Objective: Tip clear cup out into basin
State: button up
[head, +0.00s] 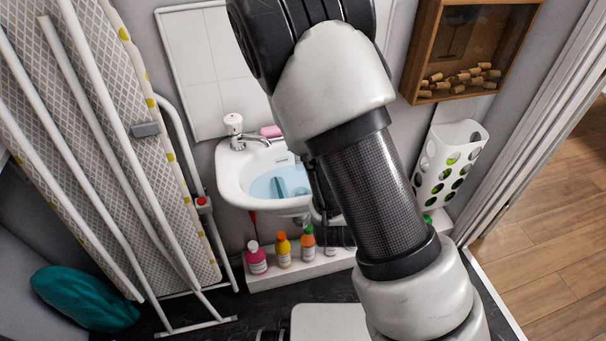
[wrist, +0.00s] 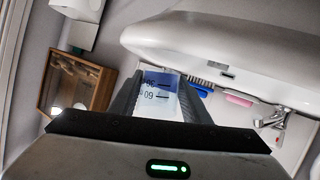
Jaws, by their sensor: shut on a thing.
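The clear cup (wrist: 160,100), with dark measuring marks and a bluish tint, sits between the fingers of my gripper (wrist: 162,86) in the wrist view. My gripper is shut on it. The white basin (head: 232,185) is on the wall in the head view, with pale blue water and a dark teal shape inside. Its white body (wrist: 235,45) also fills the upper right of the wrist view. In the head view my arm hides most of the gripper and the cup, near the basin's right side. I cannot tell the cup's tilt or what is in it.
A tap (head: 236,135) and pink soap (head: 271,131) are at the basin's back. Several bottles (head: 283,249) stand on a low white ledge below. An ironing board (head: 110,150) leans at left. A wooden cork cabinet (head: 422,55) and white holder (head: 448,160) hang at right.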

jog(key=shift+a+r+n+h+p, duration=0.4)
jog(key=shift+a+r+n+p, duration=0.15)
jog(key=shift+p, duration=0.4)
jog(key=shift+w+a+f+n+h+p, duration=0.15)
jog(key=shift+a+f+n+h+p, duration=0.3)
jog(key=shift+a+f+n, duration=0.2)
jog(key=shift+a+r+n+p, duration=0.3)
jog(key=shift+a+r+p, duration=0.05)
jog(key=shift+p, duration=0.35)
jog(key=shift+w+a+h, duration=0.1)
jog(key=shift+h, duration=0.25)
jog(key=shift+a+n+p, duration=0.2)
jog(key=shift+n+p, duration=0.1)
jog(key=shift+n, duration=0.1)
jog(key=shift+a+r+n+h+p, duration=0.15)
jog(key=shift+r+n+h+p, duration=0.35)
jog(key=shift+n+p, duration=0.35)
jog(key=shift+r+n+t+h+p, duration=0.3)
jog(key=shift+r+n+h+p, duration=0.3)
jog(key=shift+n, duration=0.45)
jog(key=shift+a+f+n+b, duration=0.15)
jog(key=shift+f+n+b, duration=0.2)
jog(key=shift+f+n, duration=0.25)
dwell(0.8)
